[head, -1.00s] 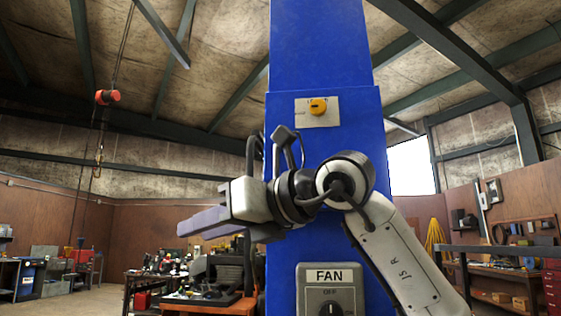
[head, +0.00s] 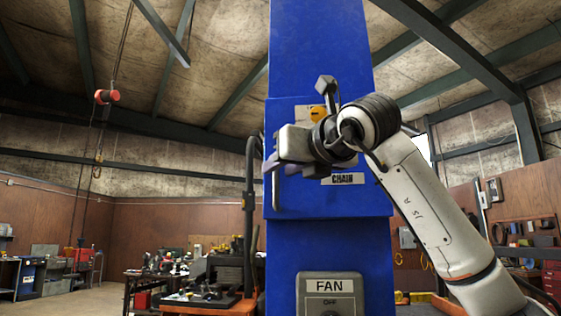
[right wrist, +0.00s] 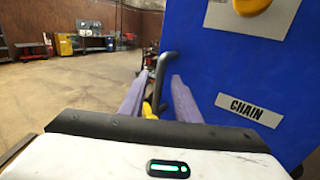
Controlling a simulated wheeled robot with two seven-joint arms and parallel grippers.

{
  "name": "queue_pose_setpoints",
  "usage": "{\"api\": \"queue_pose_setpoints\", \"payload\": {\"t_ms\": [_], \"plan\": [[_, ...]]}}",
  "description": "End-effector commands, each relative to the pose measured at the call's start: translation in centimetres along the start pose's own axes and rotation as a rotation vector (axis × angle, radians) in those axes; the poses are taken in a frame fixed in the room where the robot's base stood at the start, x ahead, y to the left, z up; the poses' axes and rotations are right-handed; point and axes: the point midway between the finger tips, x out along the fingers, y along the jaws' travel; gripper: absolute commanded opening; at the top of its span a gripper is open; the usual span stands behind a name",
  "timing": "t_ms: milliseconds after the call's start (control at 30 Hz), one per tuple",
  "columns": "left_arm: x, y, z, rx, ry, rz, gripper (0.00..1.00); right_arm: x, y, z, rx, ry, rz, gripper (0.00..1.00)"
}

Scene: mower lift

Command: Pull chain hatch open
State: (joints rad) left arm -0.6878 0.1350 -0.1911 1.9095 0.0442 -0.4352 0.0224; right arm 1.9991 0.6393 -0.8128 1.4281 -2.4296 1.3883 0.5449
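The chain hatch (head: 350,201) is a blue panel on the blue column, with a CHAIN label (head: 342,179) and a yellow latch knob (head: 318,113). It looks closed. The label (right wrist: 247,108) and knob (right wrist: 250,5) also show in the right wrist view. A bar handle (head: 276,192) stands at the hatch's left edge, its upper part hidden by my right gripper (head: 273,165). In the right wrist view the dark handle (right wrist: 162,72) appears between the spread fingers of the right gripper (right wrist: 158,83), with gaps beside it. My left gripper is not in view.
A FAN switch box (head: 330,290) sits lower on the column. A dark upright pipe (head: 250,190) stands left of the column. A red hoist (head: 107,97) hangs at the left. Cluttered workbenches line the walls, and open floor shows at the left.

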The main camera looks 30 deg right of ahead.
Motion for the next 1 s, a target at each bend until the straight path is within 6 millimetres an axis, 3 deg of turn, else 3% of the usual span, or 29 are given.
{"api": "queue_pose_setpoints", "payload": {"t_ms": [133, 400, 600, 1000], "plan": [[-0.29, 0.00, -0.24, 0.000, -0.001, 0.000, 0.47, 1.00, -0.02, 0.04, 0.000, 0.000, 0.000, 0.30], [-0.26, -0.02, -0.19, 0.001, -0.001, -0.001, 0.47, 1.15, 0.00, -0.04, 0.000, -0.001, 0.000, 0.30], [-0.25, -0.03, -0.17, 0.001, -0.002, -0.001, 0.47, 1.14, 0.00, -0.03, 0.000, -0.001, 0.001, 0.00], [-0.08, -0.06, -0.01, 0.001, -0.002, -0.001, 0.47, 0.54, -0.05, -0.08, 0.000, -0.001, 0.019, 0.00]]}}
